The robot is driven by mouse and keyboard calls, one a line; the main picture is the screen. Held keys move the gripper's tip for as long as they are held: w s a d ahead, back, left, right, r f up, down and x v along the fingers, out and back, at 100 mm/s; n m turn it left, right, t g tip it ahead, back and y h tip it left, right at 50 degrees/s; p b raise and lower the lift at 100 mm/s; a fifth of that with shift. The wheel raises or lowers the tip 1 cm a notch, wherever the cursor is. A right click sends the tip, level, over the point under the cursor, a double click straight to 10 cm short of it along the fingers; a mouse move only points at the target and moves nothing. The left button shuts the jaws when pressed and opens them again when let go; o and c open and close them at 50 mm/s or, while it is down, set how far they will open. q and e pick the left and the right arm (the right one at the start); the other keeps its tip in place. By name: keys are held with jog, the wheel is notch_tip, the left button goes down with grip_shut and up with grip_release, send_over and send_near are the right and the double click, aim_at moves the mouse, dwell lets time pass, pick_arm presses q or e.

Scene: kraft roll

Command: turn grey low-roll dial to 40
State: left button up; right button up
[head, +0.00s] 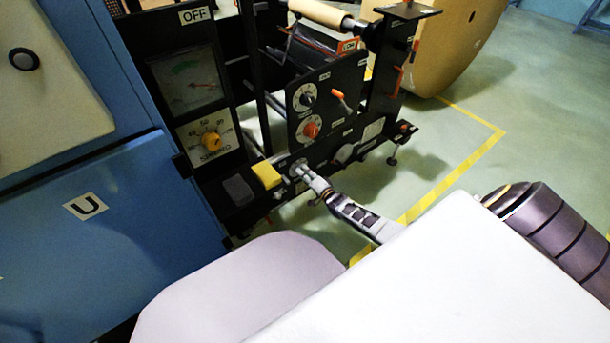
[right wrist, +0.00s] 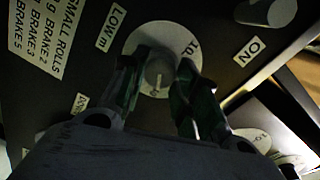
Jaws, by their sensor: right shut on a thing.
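The grey low-roll dial (right wrist: 157,72) shows in the right wrist view as a grey knob on a round white scale plate (right wrist: 145,36), beside a label reading LOW. A number that looks like 10 shows at the plate's upper right; the other numbers are hidden or too blurred to read. My right gripper (right wrist: 158,80) is shut on the knob, one finger on each side. In the head view my right gripper (head: 302,172) reaches the low black panel, and its fingers hide most of the dial there. My left gripper is not in view.
Another grey knob (right wrist: 266,12) is near in the wrist view. Open floor lies right.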

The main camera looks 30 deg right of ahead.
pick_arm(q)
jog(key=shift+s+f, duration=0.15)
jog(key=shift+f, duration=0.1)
pick_arm(e)
jog(key=shift+d+m, duration=0.1)
jog(key=shift+m, duration=0.4)
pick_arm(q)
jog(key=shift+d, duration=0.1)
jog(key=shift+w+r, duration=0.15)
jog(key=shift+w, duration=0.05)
pick_arm(e)
jog(key=o, duration=1)
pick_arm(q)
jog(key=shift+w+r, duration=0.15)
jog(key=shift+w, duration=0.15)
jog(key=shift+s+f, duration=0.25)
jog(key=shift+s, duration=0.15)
